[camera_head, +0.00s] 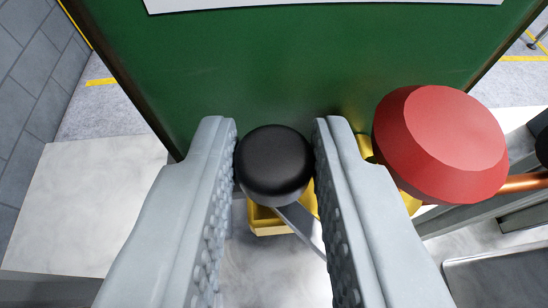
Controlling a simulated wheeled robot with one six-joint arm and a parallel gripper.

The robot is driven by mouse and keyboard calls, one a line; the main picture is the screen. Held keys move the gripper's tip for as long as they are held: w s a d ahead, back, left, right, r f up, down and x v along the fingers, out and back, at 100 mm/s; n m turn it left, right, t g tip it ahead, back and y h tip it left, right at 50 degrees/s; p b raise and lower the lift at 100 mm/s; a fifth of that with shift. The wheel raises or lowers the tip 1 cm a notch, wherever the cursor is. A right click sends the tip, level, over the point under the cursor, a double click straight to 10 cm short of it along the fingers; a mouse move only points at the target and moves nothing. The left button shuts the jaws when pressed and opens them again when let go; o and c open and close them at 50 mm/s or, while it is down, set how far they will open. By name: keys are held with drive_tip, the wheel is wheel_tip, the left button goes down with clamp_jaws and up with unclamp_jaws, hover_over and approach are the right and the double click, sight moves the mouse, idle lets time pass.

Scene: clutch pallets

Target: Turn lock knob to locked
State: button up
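The black round knob (275,165) is in the middle of the head camera view, in front of a green panel (270,60). My gripper (275,150) has one grey finger on each side of the knob. The left fingertip lies right by the knob's left side, and the right fingertip right by its right side. Both look in contact or nearly so, with the knob filling the gap. The knob has no mark that I can see, so its turn position cannot be told. A thin metal rod runs below the knob, partly hidden.
A large red knob or button (440,143) stands just right of my right finger. A yellow part (270,222) sits below and behind the black knob. A copper-coloured pipe (525,183) and a grey tray (500,278) are at the right. A pale surface (90,205) lies at the left.

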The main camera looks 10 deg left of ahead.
drive_tip(key=shift+d+y, duration=0.1)
drive_tip(key=shift+y, duration=0.2)
clamp_jaws()
drive_tip(key=shift+c, duration=0.3)
unclamp_jaws()
drive_tip(key=shift+n, duration=0.4)
drive_tip(key=shift+d+f+n+g+y, duration=0.1)
drive_tip(key=shift+n+g+y, duration=0.2)
drive_tip(key=shift+n+y, duration=0.55)
drive_tip(key=shift+d+f+n+g+y, duration=0.1)
drive_tip(key=shift+n+g+y, duration=0.2)
drive_tip(key=shift+n+y, duration=0.5)
drive_tip(key=shift+y, duration=0.25)
drive_tip(key=shift+r, duration=0.1)
drive_tip(key=o, duration=0.7)
drive_tip(key=shift+a+m+h, duration=0.15)
drive_tip(key=shift+m+h, duration=0.25)
drive_tip(key=shift+m, duration=0.05)
